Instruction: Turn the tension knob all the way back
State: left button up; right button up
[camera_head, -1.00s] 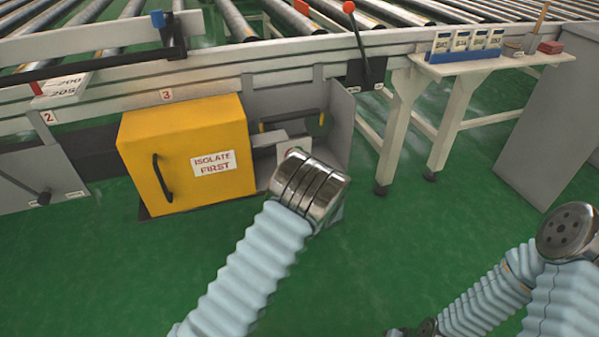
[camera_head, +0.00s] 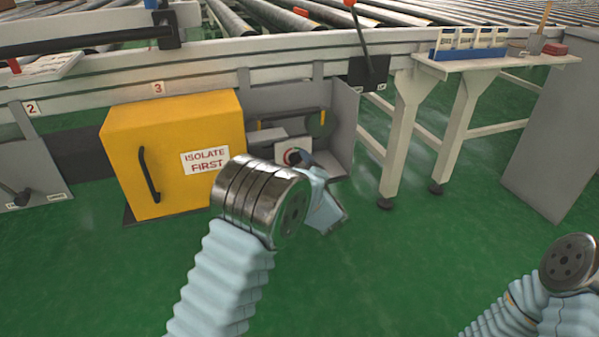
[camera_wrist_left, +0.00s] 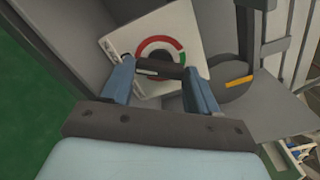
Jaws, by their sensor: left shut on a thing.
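The tension knob (camera_wrist_left: 158,69) is a dark bar with a pale mark, in front of a round red, green and white dial (camera_wrist_left: 172,46) on a white panel (camera_wrist_left: 118,42). In the left wrist view my left gripper's two blue fingers close on the bar's ends. In the head view the dial (camera_head: 291,156) shows low in the open grey bay, right of the yellow cabinet. My left gripper (camera_head: 302,158) reaches it there, and my own arm hides part of the panel. The knob's exact angle is hard to read. My right gripper is out of view.
The yellow cabinet (camera_head: 120,143) marked "ISOLATE FIRST" stands left of the bay. The grey side wall (camera_head: 344,125) bounds the bay on the right. A dark disc with a yellow stripe (camera_wrist_left: 228,89) is beside the dial panel. Green floor (camera_head: 400,270) is open in front.

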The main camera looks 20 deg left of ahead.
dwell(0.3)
pick_arm(q)
jog(key=o, duration=1.1)
jog(key=shift+c, duration=0.2)
jog(key=p+v, duration=0.1)
jog(key=v, duration=1.2)
jog(key=shift+s+d, duration=0.25)
jog(key=shift+s, duration=0.1)
